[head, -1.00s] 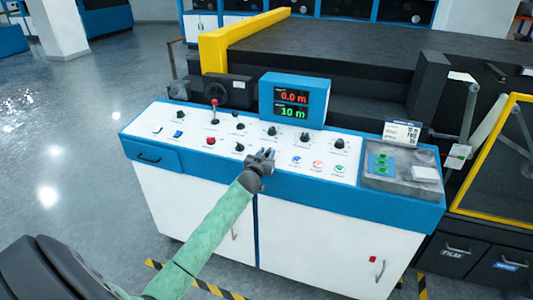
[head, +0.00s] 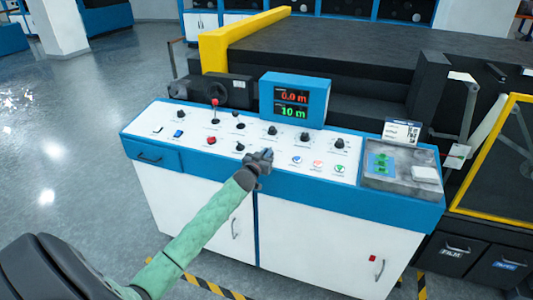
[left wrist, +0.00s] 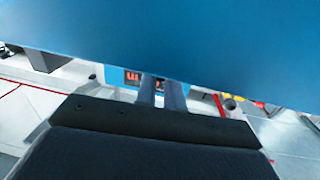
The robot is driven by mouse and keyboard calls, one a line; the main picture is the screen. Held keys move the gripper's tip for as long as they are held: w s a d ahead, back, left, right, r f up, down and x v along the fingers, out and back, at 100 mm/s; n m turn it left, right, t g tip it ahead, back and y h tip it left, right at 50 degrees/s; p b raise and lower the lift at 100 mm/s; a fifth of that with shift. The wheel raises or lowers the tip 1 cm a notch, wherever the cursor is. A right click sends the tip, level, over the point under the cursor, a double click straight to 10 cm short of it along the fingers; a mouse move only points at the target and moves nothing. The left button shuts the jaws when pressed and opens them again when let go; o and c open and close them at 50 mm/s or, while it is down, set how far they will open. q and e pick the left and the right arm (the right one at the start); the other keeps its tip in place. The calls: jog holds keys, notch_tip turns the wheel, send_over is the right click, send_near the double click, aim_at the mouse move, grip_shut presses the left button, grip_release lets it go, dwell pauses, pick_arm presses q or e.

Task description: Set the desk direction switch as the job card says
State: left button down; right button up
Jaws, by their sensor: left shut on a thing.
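The control desk (head: 185,142) has a white sloping panel with several black knobs, a red-topped lever (head: 214,108) and coloured buttons. My left gripper (head: 264,154) is at the panel's lower middle, right of a small black knob (head: 239,147). It is shut on a small panel control, which its fingers hide; I cannot tell the control's setting. In the left wrist view the two dark fingers (left wrist: 162,92) stand close together, and a broad blue surface (left wrist: 160,35) fills the top. The job card (head: 402,131) stands at the desk's right back; its print is too small to read.
A blue display box (head: 296,99) stands at the desk's back, reading 0.0 m in red and 10 m in green. A grey tray (head: 378,182) with green pieces lies at the right end. Blue, red and green buttons (head: 318,165) lie right of the gripper.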

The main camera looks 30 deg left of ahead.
pick_arm(q)
jog(key=shift+a+r+m+h, duration=0.1)
jog(key=shift+a+m+h, duration=0.15)
jog(key=shift+m+h, duration=0.75)
jog(key=shift+a+m+h+p, duration=0.1)
jog(key=shift+m+h+p, duration=0.3)
jog(key=shift+h, duration=0.5)
jog(key=shift+a+m+h, duration=0.15)
jog(key=shift+m+h, duration=0.65)
jog(key=shift+h, duration=0.3)
jog(key=shift+a+m+g+h+b, duration=0.1)
jog(key=shift+m+g+h+b, duration=0.2)
jog(key=shift+m+h, duration=0.25)
jog(key=shift+w+a+m+g+h+b, duration=0.15)
jog(key=shift+m+g+h+b, duration=0.35)
jog(key=shift+m+h, duration=0.8)
jog(key=shift+a+m+g+h, duration=0.1)
jog(key=shift+m+g+h, duration=0.25)
jog(key=shift+g+h, duration=0.35)
jog(key=shift+h, duration=0.25)
pick_arm(e)
jog(key=shift+w+a+r, duration=0.25)
jog(key=shift+w+r, duration=0.25)
jog(key=shift+r, duration=0.3)
jog(key=shift+s+d, duration=0.1)
jog(key=shift+d, duration=0.1)
